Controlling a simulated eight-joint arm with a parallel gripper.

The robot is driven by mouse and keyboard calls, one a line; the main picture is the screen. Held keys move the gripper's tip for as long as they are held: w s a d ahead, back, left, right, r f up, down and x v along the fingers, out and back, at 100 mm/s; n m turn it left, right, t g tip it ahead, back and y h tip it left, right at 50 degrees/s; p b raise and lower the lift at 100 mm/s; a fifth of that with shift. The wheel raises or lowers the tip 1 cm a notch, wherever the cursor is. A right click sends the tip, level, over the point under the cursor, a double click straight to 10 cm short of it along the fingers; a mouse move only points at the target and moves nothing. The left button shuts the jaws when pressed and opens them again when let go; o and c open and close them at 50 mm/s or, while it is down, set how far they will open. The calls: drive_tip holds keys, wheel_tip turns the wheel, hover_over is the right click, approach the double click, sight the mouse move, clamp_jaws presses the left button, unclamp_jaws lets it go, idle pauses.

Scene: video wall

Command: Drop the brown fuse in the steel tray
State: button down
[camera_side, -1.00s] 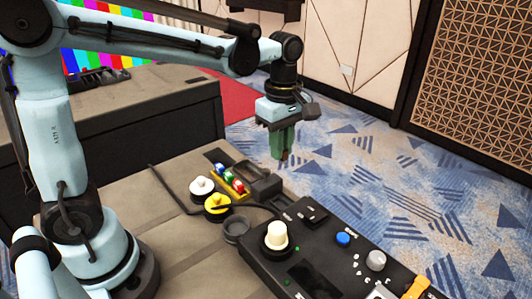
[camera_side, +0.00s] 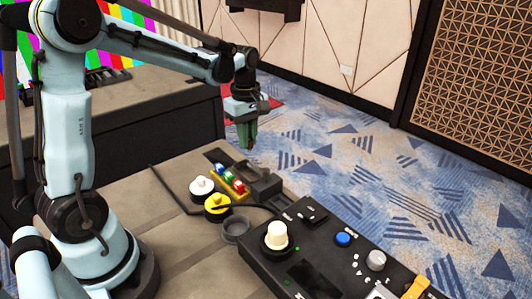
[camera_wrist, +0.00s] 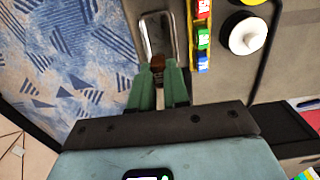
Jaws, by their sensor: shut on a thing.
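My gripper (camera_side: 248,143) has green fingers and is shut on the brown fuse. In the wrist view the gripper (camera_wrist: 158,82) shows the brown fuse (camera_wrist: 157,63) between its fingertips; in the side view the fuse is too small to make out well.
A yellow rack (camera_wrist: 194,45) with red, green and blue fuses stands beside the tray. A white knob (camera_side: 202,186) and a yellow knob (camera_side: 217,203) are near it. A black control panel (camera_side: 330,255) fills the front right. Carpet lies past the table edge.

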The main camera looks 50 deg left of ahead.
drive_tip(key=shift+f, duration=3.5)
drive_tip(key=c, duration=1)
unclamp_jaws()
drive_tip(key=shift+c, duration=0.2)
drive_tip(key=shift+r, duration=0.1)
drive_tip(key=shift+r, duration=3.4)
